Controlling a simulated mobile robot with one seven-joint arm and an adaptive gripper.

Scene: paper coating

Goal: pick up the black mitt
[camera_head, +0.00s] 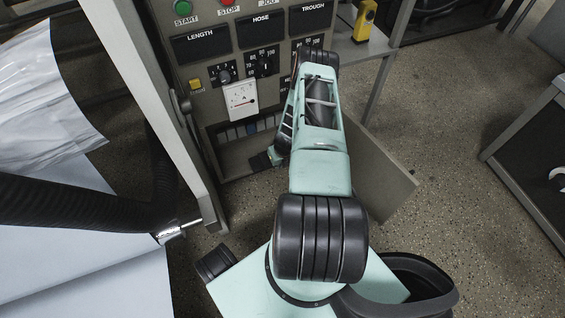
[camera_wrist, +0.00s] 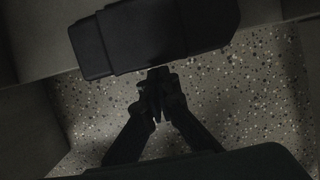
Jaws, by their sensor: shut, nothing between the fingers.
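I cannot make out a black mitt for certain in either view. In the wrist view a dark, stepped, blocky shape (camera_wrist: 150,35) spans the top, just beyond my fingertips. It is too dark to tell what it is. My gripper (camera_wrist: 158,82) is shut and empty, its fingertips together just below that shape in the picture. I cannot tell whether they touch it. In the head view my arm reaches to the open lower compartment (camera_head: 230,165) of the control panel, and it hides part of the opening. I cannot clearly make out my gripper there.
An open flap (camera_head: 388,185) stands out at right. A thick black hose (camera_head: 80,205) and pale sheet material (camera_head: 60,265) lie left. Speckled floor (camera_head: 450,130) is free at right.

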